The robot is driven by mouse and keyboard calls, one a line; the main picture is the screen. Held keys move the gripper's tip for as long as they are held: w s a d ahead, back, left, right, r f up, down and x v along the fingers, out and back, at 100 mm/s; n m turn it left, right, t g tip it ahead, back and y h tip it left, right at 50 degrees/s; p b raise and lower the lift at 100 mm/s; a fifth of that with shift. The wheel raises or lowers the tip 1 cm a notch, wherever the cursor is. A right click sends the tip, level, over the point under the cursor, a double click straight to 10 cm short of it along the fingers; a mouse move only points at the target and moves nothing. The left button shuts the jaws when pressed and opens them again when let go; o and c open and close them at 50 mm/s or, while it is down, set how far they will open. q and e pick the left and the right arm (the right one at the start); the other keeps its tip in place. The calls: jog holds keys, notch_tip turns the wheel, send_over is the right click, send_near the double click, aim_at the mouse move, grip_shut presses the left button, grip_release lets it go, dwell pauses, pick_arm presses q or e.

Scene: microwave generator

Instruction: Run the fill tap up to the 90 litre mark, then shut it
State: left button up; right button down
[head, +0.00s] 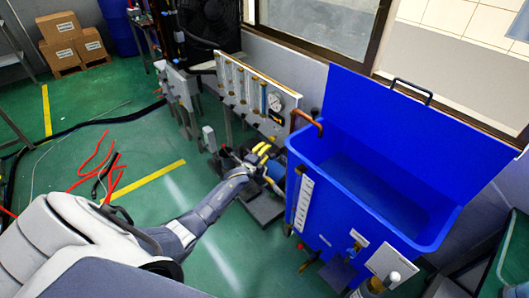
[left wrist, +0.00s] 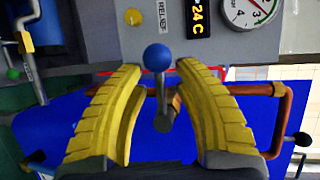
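The fill tap's lever with a blue ball knob (left wrist: 157,57) stands upright in the left wrist view, above a grey stem. A copper pipe (left wrist: 277,120) runs behind it and also shows bending over the tank rim in the head view (head: 306,117). My left gripper (head: 264,150) has yellow fingers and is open, one finger on each side of the lever (left wrist: 158,70), with gaps on both sides. The blue tank (head: 375,235) has a white level strip (head: 303,203); its marks are too small to read. I cannot tell whether water is inside.
A grey panel with clear tubes and a gauge (head: 275,102) stands behind my left gripper. The blue lid (head: 410,125) is raised. A drain valve (head: 355,248) sits on the tank's front. Red cables (head: 105,160) lie on the green floor.

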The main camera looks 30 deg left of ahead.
pick_arm(q)
jog(key=shift+c, duration=0.3)
grip_shut()
